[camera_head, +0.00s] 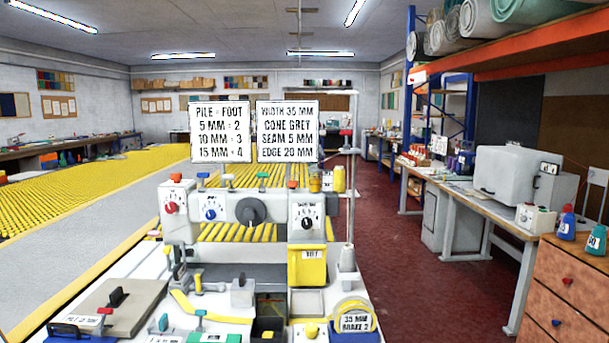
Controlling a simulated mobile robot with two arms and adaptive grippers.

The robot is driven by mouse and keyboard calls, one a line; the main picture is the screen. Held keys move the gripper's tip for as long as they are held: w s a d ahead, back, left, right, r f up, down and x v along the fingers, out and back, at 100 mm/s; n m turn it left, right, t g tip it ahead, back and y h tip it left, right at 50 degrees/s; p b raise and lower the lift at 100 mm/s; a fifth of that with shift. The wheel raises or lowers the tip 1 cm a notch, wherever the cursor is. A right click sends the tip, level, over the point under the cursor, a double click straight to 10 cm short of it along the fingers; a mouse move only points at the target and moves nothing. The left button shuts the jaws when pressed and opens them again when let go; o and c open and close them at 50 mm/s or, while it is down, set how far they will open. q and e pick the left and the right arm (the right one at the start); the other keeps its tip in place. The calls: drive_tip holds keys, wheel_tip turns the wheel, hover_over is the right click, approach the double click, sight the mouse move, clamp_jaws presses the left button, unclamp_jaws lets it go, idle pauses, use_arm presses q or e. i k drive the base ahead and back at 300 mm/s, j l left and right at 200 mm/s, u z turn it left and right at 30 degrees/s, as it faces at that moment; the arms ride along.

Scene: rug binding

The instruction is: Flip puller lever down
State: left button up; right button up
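The binding machine (240,213) stands in front of me, with a white head carrying a red dial (171,207), a blue dial (210,213), a large grey knob (251,211) and a black dial (307,222). Neither of my grippers is in view.
Two white sign boards (219,132) stand behind the machine. A yellow labelled box (307,266) hangs on its front right. A yellow tape reel marked 35 MM (355,318) sits at the front. A workbench (490,212) and wooden drawers (566,290) stand right, past open red floor (430,270).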

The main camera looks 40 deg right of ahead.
sight(230, 178)
drive_tip(key=z, duration=0.95)
drive_tip(key=i+j+u, duration=0.4)
drive_tip(key=i, duration=0.45)
drive_tip(key=i+j+u, duration=0.2)
drive_tip(key=i, duration=0.25)
